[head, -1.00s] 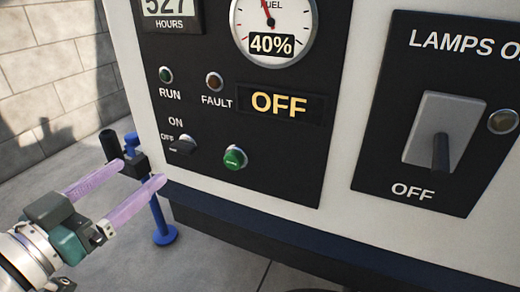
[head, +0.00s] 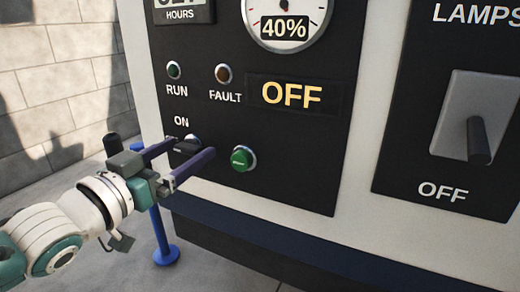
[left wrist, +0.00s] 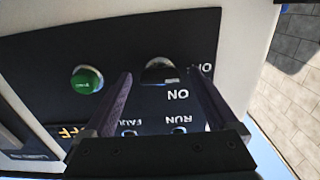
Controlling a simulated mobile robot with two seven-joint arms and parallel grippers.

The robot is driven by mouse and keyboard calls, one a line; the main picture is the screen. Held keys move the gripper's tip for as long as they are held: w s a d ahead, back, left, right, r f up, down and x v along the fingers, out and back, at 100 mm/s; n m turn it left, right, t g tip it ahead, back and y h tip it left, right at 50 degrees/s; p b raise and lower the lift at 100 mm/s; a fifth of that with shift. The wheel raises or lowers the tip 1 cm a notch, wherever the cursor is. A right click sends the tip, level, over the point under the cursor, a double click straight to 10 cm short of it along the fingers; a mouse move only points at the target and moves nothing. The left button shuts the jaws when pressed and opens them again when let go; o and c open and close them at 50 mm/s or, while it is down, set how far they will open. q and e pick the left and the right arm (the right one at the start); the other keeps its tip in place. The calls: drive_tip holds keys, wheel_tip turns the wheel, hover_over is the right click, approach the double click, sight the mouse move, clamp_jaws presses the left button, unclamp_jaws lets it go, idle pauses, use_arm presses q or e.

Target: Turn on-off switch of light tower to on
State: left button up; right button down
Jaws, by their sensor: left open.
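The on-off switch (head: 187,146) is a small dark knob low on the black control panel, under the ON label. In the left wrist view the switch (left wrist: 160,71) shows between my fingertips. My left gripper (head: 194,149) is open, with one finger on each side of the switch. I cannot tell whether either finger touches it. The left finger covers the OFF label in the head view. The panel display (head: 290,94) reads OFF. The RUN lamp (head: 174,71) is dark green. My right gripper is not in view.
A green push button (head: 242,159) sits just right of the switch, close to my right finger. A large lamps lever (head: 478,142) points down at OFF farther right. A blue post (head: 164,240) stands below my arm.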

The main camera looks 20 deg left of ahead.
use_arm(q)
drive_tip(key=c, duration=1.4)
